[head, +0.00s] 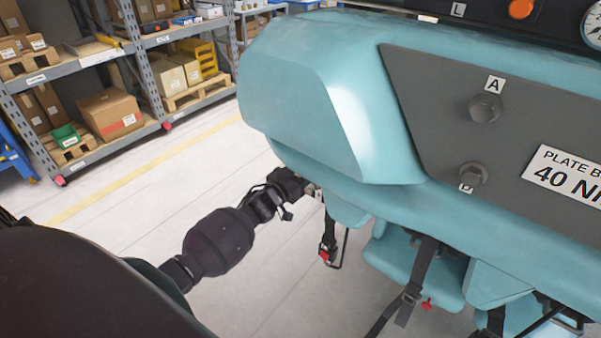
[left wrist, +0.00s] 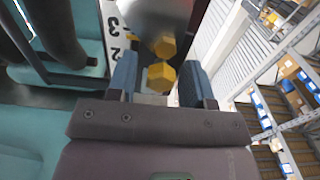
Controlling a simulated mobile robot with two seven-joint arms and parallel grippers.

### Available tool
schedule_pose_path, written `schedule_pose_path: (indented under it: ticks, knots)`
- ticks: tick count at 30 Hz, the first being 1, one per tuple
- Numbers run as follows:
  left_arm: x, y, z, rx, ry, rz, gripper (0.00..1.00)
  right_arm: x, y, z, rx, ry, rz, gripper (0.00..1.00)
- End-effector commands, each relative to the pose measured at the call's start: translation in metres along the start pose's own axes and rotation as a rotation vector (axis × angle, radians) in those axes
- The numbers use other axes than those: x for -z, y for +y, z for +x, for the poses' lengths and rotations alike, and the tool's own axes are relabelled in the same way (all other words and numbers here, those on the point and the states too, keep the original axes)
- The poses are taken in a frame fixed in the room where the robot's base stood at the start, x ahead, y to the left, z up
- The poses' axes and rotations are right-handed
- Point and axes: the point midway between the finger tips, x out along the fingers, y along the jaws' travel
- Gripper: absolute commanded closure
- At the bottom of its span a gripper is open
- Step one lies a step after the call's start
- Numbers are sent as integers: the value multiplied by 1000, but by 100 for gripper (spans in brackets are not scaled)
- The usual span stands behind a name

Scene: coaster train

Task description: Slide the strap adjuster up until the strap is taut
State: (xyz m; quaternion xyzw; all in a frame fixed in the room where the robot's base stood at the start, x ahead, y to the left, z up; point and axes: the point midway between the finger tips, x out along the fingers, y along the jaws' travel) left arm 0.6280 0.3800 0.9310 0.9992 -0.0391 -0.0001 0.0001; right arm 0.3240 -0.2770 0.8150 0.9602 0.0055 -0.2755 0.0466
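Black straps (head: 421,268) hang below the teal car body in the head view, with a dark buckle-like piece (head: 410,296) and a red tab (head: 427,304). Another dark strap with a red part (head: 325,254) hangs further left. I cannot tell which piece is the adjuster, or how taut the strap is. My left gripper (head: 312,189) is at the lower edge of the teal body, its tips poorly visible there. In the left wrist view my left gripper (left wrist: 159,80) has its blue fingers apart, with yellow hex pieces (left wrist: 161,77) showing between and beyond them. My right gripper is not in view.
The large teal body (head: 300,90) carries a grey plate (head: 430,100) with bolts and fills the upper right. Teal seats (head: 395,262) are below it. Shelving (head: 130,60) with boxes stands at the back left. The floor (head: 150,225) between is clear.

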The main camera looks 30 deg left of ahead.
Motion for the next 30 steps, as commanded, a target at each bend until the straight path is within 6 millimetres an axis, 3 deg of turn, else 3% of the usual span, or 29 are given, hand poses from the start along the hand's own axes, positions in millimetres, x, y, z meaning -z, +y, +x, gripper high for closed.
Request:
schedule_pose_path:
  ticks: [1, 4, 10, 18, 29, 30]
  knots:
    - [0, 0, 0, 0, 0, 0, 67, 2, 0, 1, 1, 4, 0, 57]
    - [0, 0, 0, 0, 0, 0, 82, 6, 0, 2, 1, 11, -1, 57]
    - [6, 0, 0, 0, 1, 0, 82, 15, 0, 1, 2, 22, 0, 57]
    - [30, 0, 0, 0, 5, 1, 82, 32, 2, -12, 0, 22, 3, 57]
    - [30, 0, 0, 0, 3, 1, 82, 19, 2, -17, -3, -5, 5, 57]
    - [30, 0, 0, 0, 3, 1, 52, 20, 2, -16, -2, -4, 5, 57]
